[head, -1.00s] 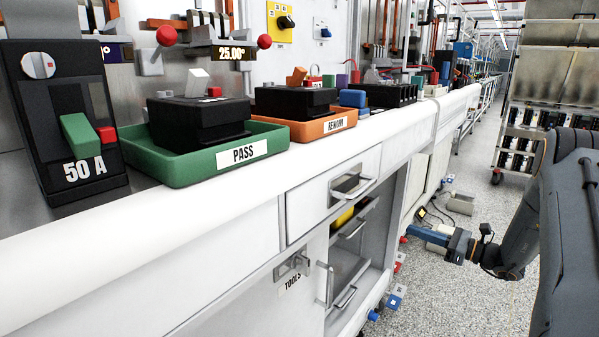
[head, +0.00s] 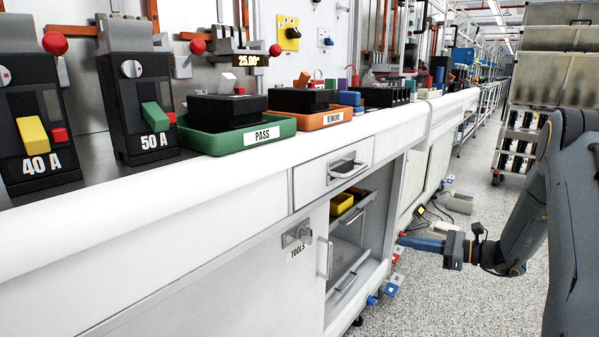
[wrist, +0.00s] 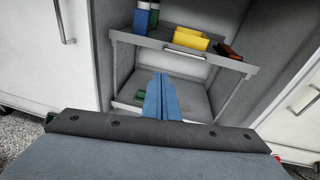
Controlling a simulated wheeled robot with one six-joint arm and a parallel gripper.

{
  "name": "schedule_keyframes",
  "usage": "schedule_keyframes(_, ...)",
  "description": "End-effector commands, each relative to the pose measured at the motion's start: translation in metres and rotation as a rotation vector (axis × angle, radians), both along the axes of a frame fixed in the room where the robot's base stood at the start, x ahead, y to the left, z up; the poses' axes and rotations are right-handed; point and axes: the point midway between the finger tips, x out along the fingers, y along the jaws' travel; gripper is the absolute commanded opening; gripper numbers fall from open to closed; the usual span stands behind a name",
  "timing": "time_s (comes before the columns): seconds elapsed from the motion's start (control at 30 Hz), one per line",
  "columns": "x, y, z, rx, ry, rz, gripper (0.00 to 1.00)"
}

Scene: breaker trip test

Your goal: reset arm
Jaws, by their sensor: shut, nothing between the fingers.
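My gripper (head: 404,241) is shut and empty, its blue fingers pointing left toward the open cabinet under the bench in the head view. In the wrist view its closed fingers (wrist: 161,97) point into that cabinet, in front of the lower shelf. My grey arm (head: 535,220) hangs at the right of the head view, low beside the bench and clear of the bench top.
The white bench (head: 200,215) runs along the left. On it stand a 40 A breaker (head: 30,120), a 50 A breaker (head: 135,95), a green PASS tray (head: 225,144) and an orange REWORK tray (head: 310,122). A yellow bin (wrist: 178,39) sits on the cabinet's upper shelf. A wheeled rack (head: 540,70) stands behind.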

Motion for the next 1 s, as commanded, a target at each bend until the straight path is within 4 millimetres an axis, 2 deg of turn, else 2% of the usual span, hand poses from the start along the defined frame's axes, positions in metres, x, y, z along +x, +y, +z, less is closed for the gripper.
schedule_keyframes(0.27,-0.037,0.057,0.002,-0.219,0.029,0.181,0.0)
schedule_keyframes(0.37,-0.061,0.082,0.002,-0.343,0.03,0.284,0.0)
schedule_keyframes(0.53,-0.124,0.121,0.004,-0.635,-0.016,0.533,0.0)
schedule_keyframes(0.63,-0.162,0.132,0.006,-0.816,-0.076,0.689,0.0)
schedule_keyframes(0.8,-0.218,0.136,0.014,-1.112,-0.235,0.955,0.0)
schedule_keyframes(0.9,-0.242,0.134,0.021,-1.272,-0.359,1.103,0.0)
schedule_keyframes(1.0,-0.258,0.132,0.029,-1.396,-0.476,1.221,0.0)
